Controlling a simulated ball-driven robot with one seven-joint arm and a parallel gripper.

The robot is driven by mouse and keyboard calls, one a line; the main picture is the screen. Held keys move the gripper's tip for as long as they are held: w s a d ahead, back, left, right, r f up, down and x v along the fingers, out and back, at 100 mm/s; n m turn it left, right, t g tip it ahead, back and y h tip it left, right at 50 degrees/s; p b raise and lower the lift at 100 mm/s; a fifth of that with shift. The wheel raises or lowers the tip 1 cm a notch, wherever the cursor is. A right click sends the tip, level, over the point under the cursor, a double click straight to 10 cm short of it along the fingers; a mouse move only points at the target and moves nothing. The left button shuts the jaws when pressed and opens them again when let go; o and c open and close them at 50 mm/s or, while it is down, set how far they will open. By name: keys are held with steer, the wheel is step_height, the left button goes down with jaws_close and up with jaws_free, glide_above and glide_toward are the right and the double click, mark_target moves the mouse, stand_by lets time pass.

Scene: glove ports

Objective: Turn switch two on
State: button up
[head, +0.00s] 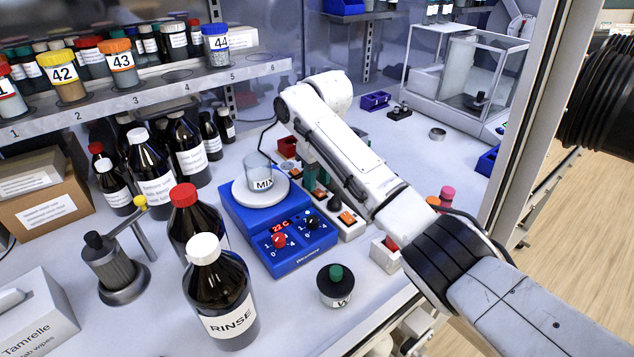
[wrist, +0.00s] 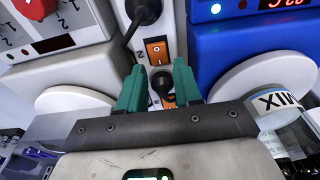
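A white power strip (head: 350,229) with orange rocker switches runs beside the blue hotplate. One orange switch (head: 348,217) shows at its near end, next to a black plug (head: 334,203). My gripper (head: 316,184) points down over the strip's middle and hides part of it. In the wrist view, my gripper's green fingertips (wrist: 161,72) are apart. An orange switch (wrist: 157,50) lies just beyond them, and a black plug (wrist: 163,84) with some orange shows between them. Contact cannot be told.
The blue hotplate (head: 299,262) with a MIX beaker (head: 263,177) stands left of the strip. A RINSE bottle (head: 220,295) and a green-knobbed jar (head: 336,290) stand in front. A second stirrer (wrist: 45,60) shows in the wrist view.

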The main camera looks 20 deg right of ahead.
mark_target(321, 193)
step_height(321, 193, up, 9)
steer(key=s, duration=0.1)
steer(key=shift+d+b, duration=0.2)
steer(key=shift+b, duration=0.1)
steer(key=shift+s+r, duration=0.1)
